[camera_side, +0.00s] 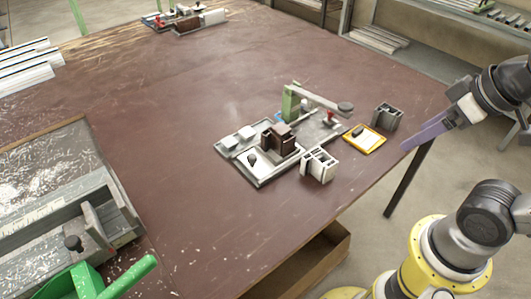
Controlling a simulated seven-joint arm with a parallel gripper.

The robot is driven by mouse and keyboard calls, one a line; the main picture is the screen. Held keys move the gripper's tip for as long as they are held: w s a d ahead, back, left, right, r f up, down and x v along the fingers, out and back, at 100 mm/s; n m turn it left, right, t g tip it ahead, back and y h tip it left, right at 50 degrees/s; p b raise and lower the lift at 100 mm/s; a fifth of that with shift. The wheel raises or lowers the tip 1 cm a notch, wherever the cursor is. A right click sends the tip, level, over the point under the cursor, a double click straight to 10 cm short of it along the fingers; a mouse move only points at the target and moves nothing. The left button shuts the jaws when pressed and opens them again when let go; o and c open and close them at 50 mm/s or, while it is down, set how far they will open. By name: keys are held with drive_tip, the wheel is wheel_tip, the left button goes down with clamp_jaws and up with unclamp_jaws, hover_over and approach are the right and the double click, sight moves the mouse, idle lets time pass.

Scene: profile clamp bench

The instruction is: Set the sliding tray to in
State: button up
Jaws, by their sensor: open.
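A grey clamp fixture (228,143) stands on the table, with a green post (290,103), a long grey lever and a red knob. A yellow-rimmed tray (378,143) with a pale surface and a small dark piece lies at its right end, outside the main base. A white plate (262,172) with a black knob sits at the fixture's front left. I cannot tell for certain which of these two is the sliding tray. My gripper (408,146), with purple fingers, is open and empty, to the right of the yellow-rimmed tray and apart from it.
A white slotted profile block (319,165) stands in front of the fixture, and a dark grey one (387,117) behind the yellow-rimmed tray. A dark brown block (280,140) sits on the fixture.

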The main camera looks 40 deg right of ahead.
drive_tip(key=r, duration=0.1)
drive_tip(key=r+n, duration=0.1)
drive_tip(key=shift+w+r, duration=0.35)
drive_tip(key=shift+w, duration=0.05)
drive_tip(key=shift+c, duration=1.2)
drive_tip(key=w+a+r+n, duration=0.1)
drive_tip(key=w+r+n, duration=0.1)
drive_tip(key=w+r, duration=0.35)
drive_tip(key=n+g, duration=0.6)
hover_over(252, 156)
wheel_tip(252, 156, down, 13)
wheel_tip(252, 156, down, 13)
drive_tip(key=shift+f, duration=0.2)
clamp_jaws()
